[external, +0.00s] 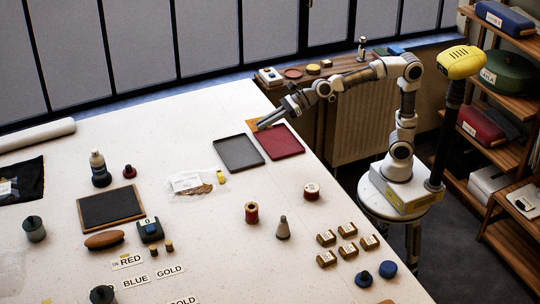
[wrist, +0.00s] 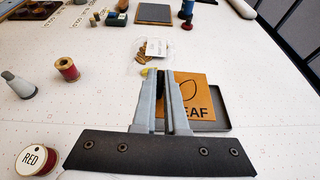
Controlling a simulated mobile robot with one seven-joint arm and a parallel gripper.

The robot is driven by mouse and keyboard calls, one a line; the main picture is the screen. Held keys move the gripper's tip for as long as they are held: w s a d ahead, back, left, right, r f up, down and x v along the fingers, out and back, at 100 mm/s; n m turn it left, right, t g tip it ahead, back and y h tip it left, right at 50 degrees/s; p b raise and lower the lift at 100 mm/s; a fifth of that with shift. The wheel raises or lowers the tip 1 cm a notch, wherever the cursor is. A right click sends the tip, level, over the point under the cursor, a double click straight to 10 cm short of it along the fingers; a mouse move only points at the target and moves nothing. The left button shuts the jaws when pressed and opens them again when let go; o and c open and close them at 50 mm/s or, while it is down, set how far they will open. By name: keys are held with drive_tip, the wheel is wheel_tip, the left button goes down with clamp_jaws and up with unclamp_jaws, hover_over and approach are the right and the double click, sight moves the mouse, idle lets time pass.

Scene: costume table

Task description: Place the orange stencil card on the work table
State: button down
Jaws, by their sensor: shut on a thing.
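The orange stencil card (wrist: 200,90) bears a leaf outline and dark letters reading "EAF", with the rest hidden by my fingers. My gripper (wrist: 169,74) is shut on it. In the external view my gripper (external: 262,125) is at the back edge of the work table (external: 330,215), behind the red tray, and only a sliver of the card (external: 252,125) shows beside the fingers. In the wrist view the card overlaps a dark tray (wrist: 224,112). The height of the card above the table is hard to tell.
A grey tray (external: 238,153) and a red tray (external: 280,142) lie side by side just in front of my gripper. A clear bag (external: 190,183), a red spool (external: 252,212) and a grey cone (external: 283,229) stand nearer.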

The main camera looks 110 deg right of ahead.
drive_tip(key=d, duration=0.1)
drive_tip(key=d+f+p, duration=0.1)
drive_tip(key=d, duration=0.1)
drive_tip(key=d+f, duration=0.1)
drive_tip(key=d, duration=0.1)
drive_tip(key=shift+w+d+f, duration=0.1)
drive_tip(key=shift+w+f, duration=0.15)
drive_tip(key=s+d+f+p, duration=0.1)
drive_tip(key=s+d+p, duration=0.25)
drive_tip(key=d, duration=0.55)
drive_tip(key=s+d+f+p, duration=0.2)
drive_tip(key=d+p, duration=0.3)
drive_tip(key=d, duration=0.5)
drive_tip(key=s+d+r+p, duration=0.3)
drive_tip(key=s+d+r, duration=0.1)
drive_tip(key=s+d, duration=0.25)
drive_tip(key=s+d+r+p, duration=0.2)
drive_tip(key=s+d+r, duration=0.1)
drive_tip(key=s+d, duration=0.35)
drive_tip(key=b, duration=0.3)
hover_over(247, 111)
drive_tip(key=shift+n+y, duration=0.3)
drive_tip(key=shift+y, duration=0.1)
wheel_tip(247, 111, down, 12)
drive_tip(key=shift+s+a+f, duration=0.1)
drive_tip(key=shift+f+b, duration=0.75)
drive_tip(key=shift+f, duration=1.25)
